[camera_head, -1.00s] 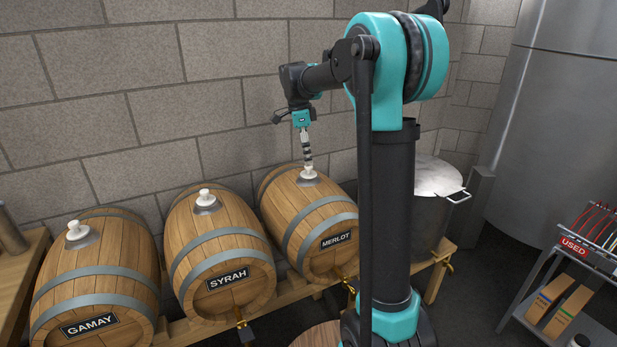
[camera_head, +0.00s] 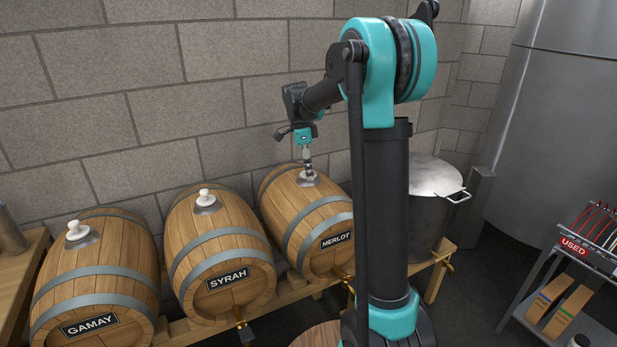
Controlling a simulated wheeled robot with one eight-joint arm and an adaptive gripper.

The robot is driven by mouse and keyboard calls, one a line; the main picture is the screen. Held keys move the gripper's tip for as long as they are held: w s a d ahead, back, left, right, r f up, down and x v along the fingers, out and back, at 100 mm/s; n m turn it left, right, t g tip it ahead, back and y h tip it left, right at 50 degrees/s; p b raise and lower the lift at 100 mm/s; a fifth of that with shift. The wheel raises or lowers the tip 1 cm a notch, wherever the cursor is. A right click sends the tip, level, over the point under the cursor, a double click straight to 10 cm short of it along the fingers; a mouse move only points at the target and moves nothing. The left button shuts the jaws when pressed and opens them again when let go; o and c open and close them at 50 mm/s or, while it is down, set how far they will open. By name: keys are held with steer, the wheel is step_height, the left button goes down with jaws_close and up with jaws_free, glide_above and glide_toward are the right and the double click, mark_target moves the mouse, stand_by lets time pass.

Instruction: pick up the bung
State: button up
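The Merlot barrel (camera_head: 300,225) lies on its side at the right end of the row. Its pale bung (camera_head: 308,175) sits in a grey metal plate on top, mostly covered by my fingers. My gripper (camera_head: 308,170) points straight down over this bung, with its fingertips at or around it. The fingers are too small to tell whether they are open or closed on it. White bungs also stand in the Syrah barrel, as the Syrah bung (camera_head: 205,197), and in the Gamay barrel, as the Gamay bung (camera_head: 77,231).
The Syrah barrel (camera_head: 218,244) and Gamay barrel (camera_head: 105,262) lie left of Merlot on a wooden rack. A lidded metal pot (camera_head: 431,225) stands right of Merlot. A block wall (camera_head: 180,80) rises close behind. A metal shelf cart (camera_head: 540,300) stands at the right.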

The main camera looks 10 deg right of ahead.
steer(key=c, duration=0.6)
steer(key=shift+c, duration=0.2)
step_height(320, 180, up, 20)
